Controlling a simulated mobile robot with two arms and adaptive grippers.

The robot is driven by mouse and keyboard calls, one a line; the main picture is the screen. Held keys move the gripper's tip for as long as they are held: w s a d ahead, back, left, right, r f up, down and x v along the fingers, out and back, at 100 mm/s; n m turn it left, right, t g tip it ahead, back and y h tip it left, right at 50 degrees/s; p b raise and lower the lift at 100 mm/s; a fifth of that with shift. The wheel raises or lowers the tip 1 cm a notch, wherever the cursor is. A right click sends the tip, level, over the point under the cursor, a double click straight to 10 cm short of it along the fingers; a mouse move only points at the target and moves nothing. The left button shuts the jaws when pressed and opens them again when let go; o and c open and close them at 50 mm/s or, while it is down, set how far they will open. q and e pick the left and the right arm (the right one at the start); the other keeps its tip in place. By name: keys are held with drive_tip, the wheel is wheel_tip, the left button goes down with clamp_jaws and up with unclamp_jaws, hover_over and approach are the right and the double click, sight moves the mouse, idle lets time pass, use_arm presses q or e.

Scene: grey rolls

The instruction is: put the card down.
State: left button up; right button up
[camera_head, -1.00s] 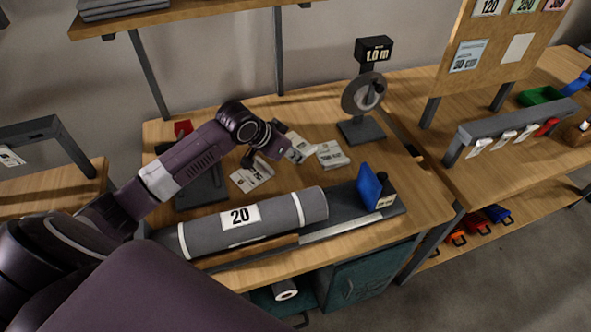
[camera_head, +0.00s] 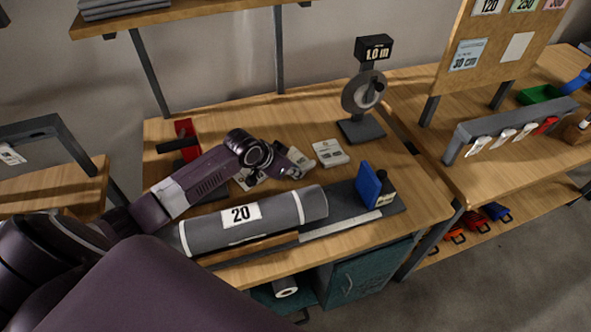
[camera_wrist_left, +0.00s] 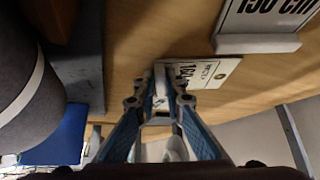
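The card (camera_wrist_left: 210,73), white with dark print, shows in the left wrist view just beyond my left fingertips, at or very near the wooden tabletop. In the head view the card (camera_head: 301,160) is partly hidden by my left gripper (camera_head: 285,167). In the left wrist view my left gripper (camera_wrist_left: 163,80) has its fingers close together, with a pale part of the card between the tips. I cannot tell whether its whole underside touches the table. My right gripper is not in view.
A second card block (camera_head: 330,153) stands close to the right of the card. A grey roll (camera_head: 270,216) marked 20 lies in front, beside a blue block (camera_head: 368,185). A dial stand (camera_head: 361,128) is behind right. Bare wood lies behind the cards.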

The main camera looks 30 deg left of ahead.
use_arm(q)
drive_tip(key=o, duration=0.4)
drive_tip(key=shift+s+a+r, duration=0.15)
drive_tip(key=shift+s+r, duration=0.1)
drive_tip(key=shift+r, duration=0.25)
drive_tip(key=v, duration=1.1)
drive_tip(key=shift+b, duration=0.3)
